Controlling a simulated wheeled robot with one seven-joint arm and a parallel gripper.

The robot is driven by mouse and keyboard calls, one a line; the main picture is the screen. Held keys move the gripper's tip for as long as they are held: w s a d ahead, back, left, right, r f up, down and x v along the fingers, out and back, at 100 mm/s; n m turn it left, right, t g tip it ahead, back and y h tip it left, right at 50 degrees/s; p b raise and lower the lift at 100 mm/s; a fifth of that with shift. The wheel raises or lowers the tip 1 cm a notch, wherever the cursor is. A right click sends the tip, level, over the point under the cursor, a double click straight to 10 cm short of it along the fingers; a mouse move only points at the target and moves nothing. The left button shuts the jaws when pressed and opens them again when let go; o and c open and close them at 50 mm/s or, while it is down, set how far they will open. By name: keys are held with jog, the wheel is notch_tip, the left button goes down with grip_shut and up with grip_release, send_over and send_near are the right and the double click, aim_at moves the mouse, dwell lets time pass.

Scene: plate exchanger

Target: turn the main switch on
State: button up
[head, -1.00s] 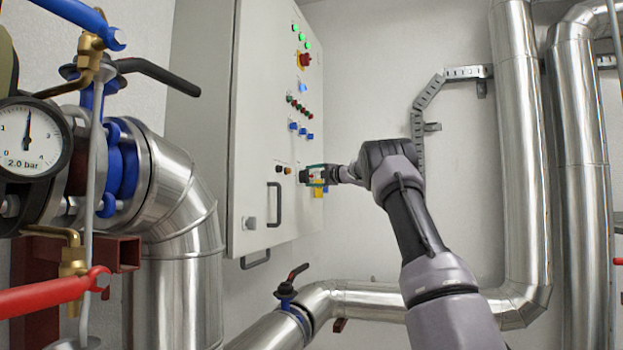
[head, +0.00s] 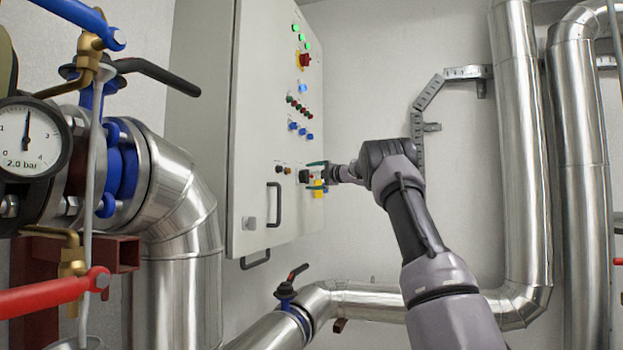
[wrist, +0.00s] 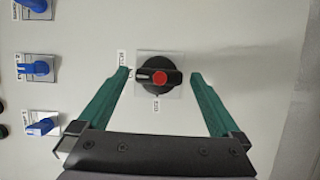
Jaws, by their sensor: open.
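The main switch (wrist: 159,75) is a black rotary knob with a red centre on a square light plate, seen close up in the wrist view. Its handle bar lies roughly across the picture, between the fingertips. Small lettering shows left of and below it, too blurred to read surely. My gripper (wrist: 160,74) is open, with one green finger on each side of the knob and a visible gap on both sides. In the head view my gripper (head: 317,175) is at the lower right of the cabinet door, its fingers one above the other around the small dark switch (head: 305,176).
The grey cabinet (head: 262,100) carries lamps, buttons, several blue switches (wrist: 38,68), a red emergency stop (head: 305,60) and a door handle (head: 273,204). Metal pipes (head: 520,150) stand at right. Valves and a gauge (head: 30,138) fill the left.

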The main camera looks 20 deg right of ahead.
jog(key=v, duration=1)
jog(key=shift+s, duration=0.3)
jog(key=shift+d, duration=0.2)
